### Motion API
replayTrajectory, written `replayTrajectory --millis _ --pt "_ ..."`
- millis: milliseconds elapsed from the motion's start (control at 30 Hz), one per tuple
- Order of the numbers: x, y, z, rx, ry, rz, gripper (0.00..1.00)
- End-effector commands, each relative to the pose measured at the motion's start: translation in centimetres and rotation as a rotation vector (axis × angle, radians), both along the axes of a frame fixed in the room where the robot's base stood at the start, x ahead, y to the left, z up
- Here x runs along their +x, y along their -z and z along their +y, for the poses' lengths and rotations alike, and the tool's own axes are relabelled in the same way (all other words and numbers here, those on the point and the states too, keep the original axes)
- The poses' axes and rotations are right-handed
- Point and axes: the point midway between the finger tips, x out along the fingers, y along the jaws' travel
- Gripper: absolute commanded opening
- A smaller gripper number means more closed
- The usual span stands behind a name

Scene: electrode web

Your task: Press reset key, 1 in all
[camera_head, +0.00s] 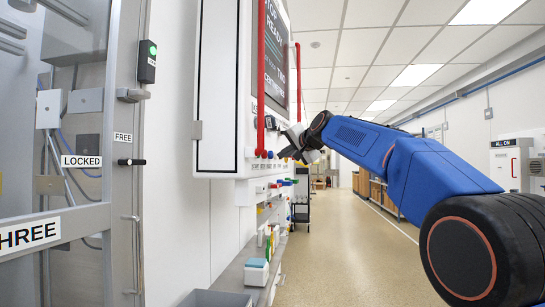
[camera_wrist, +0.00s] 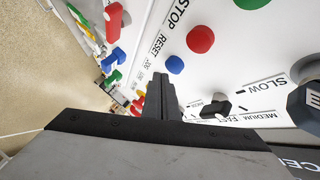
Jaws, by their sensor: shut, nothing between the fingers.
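The blue reset key (camera_wrist: 175,64) is a round button on the white panel, beside the word RESET in the wrist view. A red stop button (camera_wrist: 200,39) sits beside it. My gripper (camera_wrist: 160,80) is shut and empty, its fingertips just below and left of the blue key in that picture. Whether they touch the panel cannot be told. In the head view my gripper (camera_head: 290,150) is in front of the lower edge of the wall cabinet (camera_head: 222,90), close to its row of small buttons.
A black selector knob (camera_wrist: 214,107) and a dark knob by SLOW (camera_wrist: 305,103) are on the same panel. Red vertical rails (camera_head: 261,80) stand out from the cabinet. Coloured items on shelves (camera_head: 268,235) are below. The aisle floor (camera_head: 345,240) is open on the right.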

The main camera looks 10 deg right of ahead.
Motion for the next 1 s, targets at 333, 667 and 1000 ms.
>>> replayTrajectory --millis 333,667,1000 --pt "-1.2 0.0 -2.4 0.000 0.003 -0.001 0.00" --pt "-2.1 0.0 -4.3 -0.001 0.001 0.000 0.00" --pt "-2.2 0.0 -4.4 0.000 0.000 0.000 0.00"
